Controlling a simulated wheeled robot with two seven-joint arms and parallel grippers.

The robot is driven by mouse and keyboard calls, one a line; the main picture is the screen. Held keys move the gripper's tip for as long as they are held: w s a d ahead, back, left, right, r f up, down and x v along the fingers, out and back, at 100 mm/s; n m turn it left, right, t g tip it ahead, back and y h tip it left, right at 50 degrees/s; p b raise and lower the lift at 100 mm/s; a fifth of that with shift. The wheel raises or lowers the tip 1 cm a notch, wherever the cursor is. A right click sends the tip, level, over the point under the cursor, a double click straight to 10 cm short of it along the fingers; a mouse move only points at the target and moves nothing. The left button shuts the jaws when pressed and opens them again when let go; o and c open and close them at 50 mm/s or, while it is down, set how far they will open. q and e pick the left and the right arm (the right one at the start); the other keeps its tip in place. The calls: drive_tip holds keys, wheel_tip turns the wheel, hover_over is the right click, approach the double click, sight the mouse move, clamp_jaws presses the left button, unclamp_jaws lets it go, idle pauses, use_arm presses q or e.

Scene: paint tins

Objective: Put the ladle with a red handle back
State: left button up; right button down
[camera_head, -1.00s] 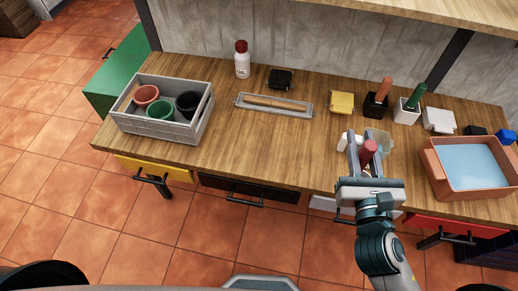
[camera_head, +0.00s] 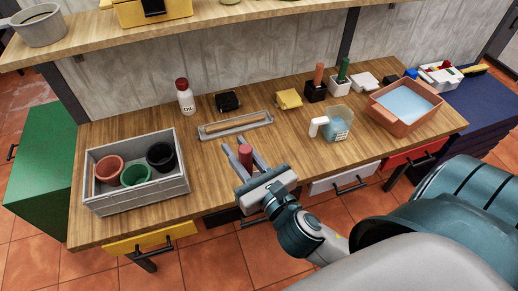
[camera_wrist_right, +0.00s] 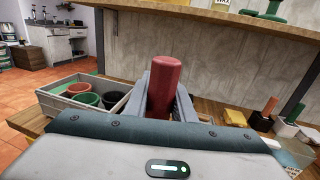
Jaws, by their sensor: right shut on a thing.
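My right gripper (camera_head: 243,157) is shut on the red handle (camera_head: 245,154) of the ladle and holds it over the middle front of the wooden table. In the right wrist view the red handle (camera_wrist_right: 163,88) stands upright between the fingers. The ladle's lower part is hidden behind the gripper. A black holder (camera_head: 315,93) with an orange handle and a white holder (camera_head: 340,87) with a green handle stand at the back right. A clear jug (camera_head: 338,124) with a white handle stands right of the gripper. My left gripper is out of view.
A grey crate (camera_head: 142,196) with red, green and black pots stands at the left. A grey tray (camera_head: 234,131) with a wooden stick lies behind the gripper, near an oil bottle (camera_head: 185,98). A terracotta tub (camera_head: 405,106) with blue content stands right. A shelf (camera_head: 220,22) runs above.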

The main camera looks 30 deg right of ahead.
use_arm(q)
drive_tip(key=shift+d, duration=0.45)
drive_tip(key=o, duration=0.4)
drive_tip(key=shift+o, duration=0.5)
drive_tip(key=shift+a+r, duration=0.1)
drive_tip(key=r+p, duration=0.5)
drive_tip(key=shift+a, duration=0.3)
use_arm(e)
drive_tip(key=w+d+m+h, duration=0.1)
drive_tip(key=w+d+h, duration=0.1)
drive_tip(key=w+d, duration=0.3)
drive_tip(key=w+d+f+m+h, duration=0.1)
drive_tip(key=w+d, duration=0.4)
drive_tip(key=d, duration=0.9)
drive_tip(key=w+d+f+m+g+h, duration=0.1)
drive_tip(key=w+d, duration=0.4)
drive_tip(key=d, duration=0.5)
drive_tip(key=shift+w+m+h, duration=0.3)
drive_tip(key=shift+m+h, duration=0.1)
drive_tip(key=shift+h, duration=0.5)
drive_tip(key=shift+a+f, duration=0.1)
